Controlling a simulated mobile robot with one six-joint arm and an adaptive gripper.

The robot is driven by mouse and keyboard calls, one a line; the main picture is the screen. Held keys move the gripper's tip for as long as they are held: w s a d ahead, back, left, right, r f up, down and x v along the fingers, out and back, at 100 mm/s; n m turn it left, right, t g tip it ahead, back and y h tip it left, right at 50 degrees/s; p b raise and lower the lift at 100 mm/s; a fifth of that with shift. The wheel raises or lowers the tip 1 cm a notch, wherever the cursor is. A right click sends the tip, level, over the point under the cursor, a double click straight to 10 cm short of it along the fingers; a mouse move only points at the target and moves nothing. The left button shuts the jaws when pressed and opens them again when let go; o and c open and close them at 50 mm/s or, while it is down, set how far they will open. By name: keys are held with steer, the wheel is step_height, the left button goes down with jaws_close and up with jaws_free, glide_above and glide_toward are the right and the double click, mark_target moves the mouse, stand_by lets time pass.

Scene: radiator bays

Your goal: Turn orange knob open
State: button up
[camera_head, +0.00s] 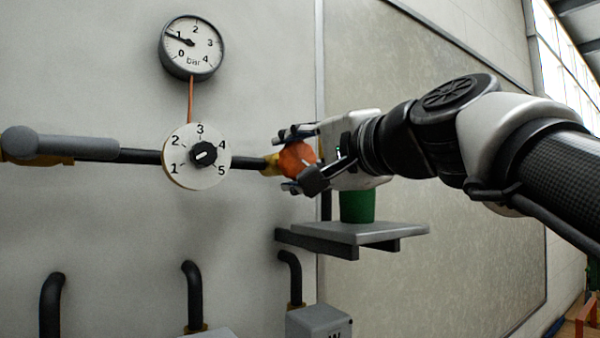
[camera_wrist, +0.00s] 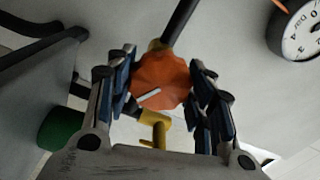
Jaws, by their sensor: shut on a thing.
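The orange knob (camera_head: 297,160) sits on a brass fitting at the right end of a dark horizontal pipe on the wall. My gripper (camera_head: 291,160) has come in from the right, with its fingers above and below the knob. In the wrist view the knob (camera_wrist: 160,82) fills the space between the two fingers of my gripper (camera_wrist: 161,90), and they are shut on it. A white mark on the knob's face runs slantwise, its right end higher in that view. Part of the knob is hidden behind a finger in the head view.
A round dial (camera_head: 181,172) numbered 1 to 5 with a black knob is left on the pipe. A pressure gauge (camera_head: 191,48) hangs above it. A green cylinder (camera_head: 357,206) stands on a grey shelf (camera_head: 385,232) just below my gripper. Black pipes (camera_head: 192,295) rise below.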

steer(key=n+b, duration=0.3)
steer(key=n, duration=0.3)
steer(key=shift+f, duration=0.1)
steer(key=n+b, duration=0.2)
steer(key=n, duration=0.4)
steer(key=n+b, duration=0.1)
steer(key=n, duration=0.5)
steer(key=shift+b, duration=0.3)
steer(key=n+b, duration=0.1)
steer(key=n, duration=0.5)
steer(key=o, duration=1.1)
steer(key=shift+c, duration=0.2)
